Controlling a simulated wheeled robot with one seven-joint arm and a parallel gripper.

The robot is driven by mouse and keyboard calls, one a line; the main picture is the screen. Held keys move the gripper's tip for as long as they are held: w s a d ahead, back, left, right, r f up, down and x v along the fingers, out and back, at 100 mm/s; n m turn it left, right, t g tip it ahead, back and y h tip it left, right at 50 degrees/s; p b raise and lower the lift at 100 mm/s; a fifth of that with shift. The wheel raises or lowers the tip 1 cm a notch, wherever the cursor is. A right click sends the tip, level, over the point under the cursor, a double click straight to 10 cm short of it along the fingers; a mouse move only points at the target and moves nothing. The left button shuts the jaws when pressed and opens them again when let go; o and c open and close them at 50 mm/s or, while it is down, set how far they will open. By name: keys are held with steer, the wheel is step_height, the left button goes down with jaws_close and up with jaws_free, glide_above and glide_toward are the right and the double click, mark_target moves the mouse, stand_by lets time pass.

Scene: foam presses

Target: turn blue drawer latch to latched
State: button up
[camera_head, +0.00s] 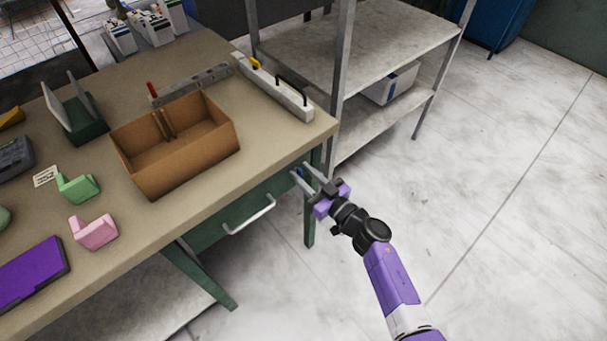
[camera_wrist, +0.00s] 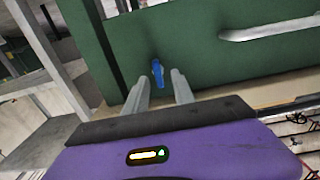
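The blue drawer latch (camera_wrist: 158,74) is a small blue lever on the green drawer front (camera_wrist: 215,60). In the wrist view it points roughly up and down in the picture, slightly tilted. In the head view only a bit of the latch (camera_head: 299,172) shows at the right end of the drawer, beside my fingers. My gripper (camera_wrist: 160,84) is open, with its two grey fingers on either side of the latch and gaps between. I cannot tell whether either finger touches it. The drawer's silver handle (camera_head: 250,215) is left of the latch in the head view.
The workbench (camera_head: 290,145) carries a cardboard box (camera_head: 190,170), a white power strip (camera_head: 275,90), and pink (camera_head: 94,232) and green (camera_head: 78,187) blocks. A metal shelf (camera_head: 375,120) stands behind the bench's right end. The floor at right is clear.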

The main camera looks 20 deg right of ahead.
jaws_close()
steer(key=shift+n, duration=0.4)
steer(key=n, duration=0.5)
steer(key=shift+a+f+n, duration=0.15)
steer(key=shift+a+n, duration=0.15)
steer(key=n+b, duration=0.1)
steer(key=n, duration=0.2)
steer(key=n+b, duration=0.1)
steer(key=n, duration=0.3)
steer(key=f+n+b, duration=0.1)
steer(key=n, duration=0.3)
steer(key=shift+s+a, duration=0.15)
steer(key=shift+a, duration=0.15)
steer(key=shift+n, duration=0.4)
